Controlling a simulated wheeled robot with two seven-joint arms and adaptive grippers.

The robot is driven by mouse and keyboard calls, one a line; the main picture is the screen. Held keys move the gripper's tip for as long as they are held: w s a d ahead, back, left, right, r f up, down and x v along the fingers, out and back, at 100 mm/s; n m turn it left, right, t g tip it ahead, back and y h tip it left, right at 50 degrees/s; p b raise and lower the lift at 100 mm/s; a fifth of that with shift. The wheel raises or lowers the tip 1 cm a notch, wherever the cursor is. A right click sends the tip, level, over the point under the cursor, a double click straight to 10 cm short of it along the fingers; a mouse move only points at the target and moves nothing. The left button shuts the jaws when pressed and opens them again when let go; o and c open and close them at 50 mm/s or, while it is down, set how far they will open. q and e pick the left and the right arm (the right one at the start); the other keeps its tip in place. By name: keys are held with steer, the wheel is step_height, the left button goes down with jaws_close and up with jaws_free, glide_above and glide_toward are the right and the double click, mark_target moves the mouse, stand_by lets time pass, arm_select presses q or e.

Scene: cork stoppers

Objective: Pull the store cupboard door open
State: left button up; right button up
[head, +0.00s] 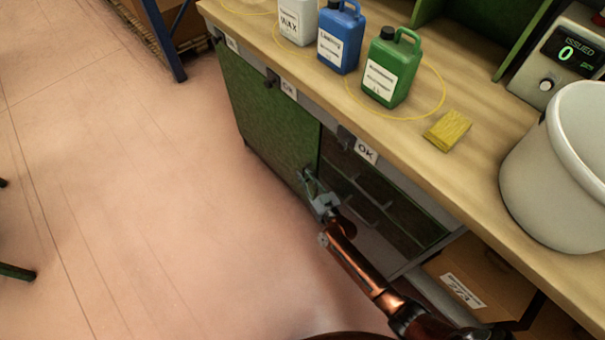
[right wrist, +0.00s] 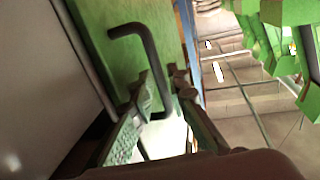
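The store cupboard door (head: 265,110) is a green panel under the left part of the workbench. It looks closed or nearly so; I cannot tell if there is a small gap at its right edge. In the right wrist view the green door (right wrist: 165,22) carries a dark bent bar handle (right wrist: 138,29). My right gripper (head: 311,182) is at the door's right edge, low down. My left gripper is out of view.
The worktop (head: 470,165) holds a white jug (head: 299,22), a blue jug (head: 341,38), a green jug (head: 391,68), a yellow sponge (head: 447,130) and a white bucket (head: 560,175). A cardboard box (head: 470,275) sits low at right. The floor (head: 130,190) left of the door is clear.

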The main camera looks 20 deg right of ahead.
steer(key=shift+w, duration=0.25)
steer(key=shift+c, duration=0.7)
jaws_close()
